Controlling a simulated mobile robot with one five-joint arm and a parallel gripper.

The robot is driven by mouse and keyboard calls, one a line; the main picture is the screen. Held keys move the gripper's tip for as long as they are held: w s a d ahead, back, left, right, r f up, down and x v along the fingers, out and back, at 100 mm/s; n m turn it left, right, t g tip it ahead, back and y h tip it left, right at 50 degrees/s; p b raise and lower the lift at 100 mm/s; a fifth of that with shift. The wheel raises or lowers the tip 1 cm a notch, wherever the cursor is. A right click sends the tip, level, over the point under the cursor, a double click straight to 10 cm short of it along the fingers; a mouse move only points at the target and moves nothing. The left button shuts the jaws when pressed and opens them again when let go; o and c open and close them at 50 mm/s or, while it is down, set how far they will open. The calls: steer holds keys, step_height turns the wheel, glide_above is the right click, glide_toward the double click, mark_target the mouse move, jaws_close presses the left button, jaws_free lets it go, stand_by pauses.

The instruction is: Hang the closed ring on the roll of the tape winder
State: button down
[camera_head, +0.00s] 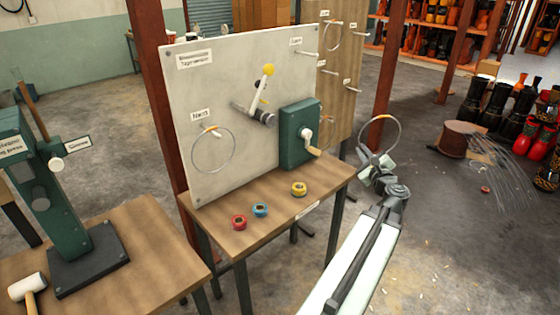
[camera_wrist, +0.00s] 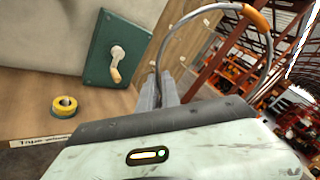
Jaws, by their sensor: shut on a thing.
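My gripper (camera_head: 374,163) is shut on a thin grey ring (camera_head: 379,119), held upright in the air to the right of the workbench. In the wrist view the ring (camera_wrist: 213,8) rises from the finger ends (camera_wrist: 160,88), and an orange band (camera_wrist: 258,18) sits on it. Part of the ring is out of that view. The tape winder's pale board (camera_head: 228,80) stands on the bench, left of my gripper. A dark grey roll (camera_head: 264,119) sticks out from it, below a pale arm with a yellow knob (camera_head: 268,69). The ring is apart from the roll.
A green crank box (camera_head: 297,135) is on the board's right side. Another ring (camera_head: 194,160) hangs at the "Next" peg. Red (camera_head: 239,222), blue (camera_head: 260,210) and yellow (camera_head: 299,188) tape rolls lie on the bench (camera_head: 275,220). A rust-red post (camera_head: 388,75) stands behind my gripper.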

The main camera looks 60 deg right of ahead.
steer(key=w+a+f+n+t+y+b, duration=0.15)
steer(key=w+a+n+t+y, duration=0.35)
steer(key=w, duration=0.8)
steer(key=w+a+f+n+t+y+b, duration=0.15)
steer(key=w+a+y, duration=0.4)
steer(key=w, duration=0.75)
steer(key=w+d+f+h+b, duration=0.1)
steer(key=w+d+f+h, duration=0.1)
steer(key=w, duration=0.9)
steer(key=shift+w+d+b, duration=0.35)
steer(key=shift+w+d, duration=0.05)
steer(key=shift+d, duration=0.15)
steer(key=shift+n, duration=0.25)
steer(key=c, duration=1.5)
jaws_free()
steer(key=shift+f, duration=0.1)
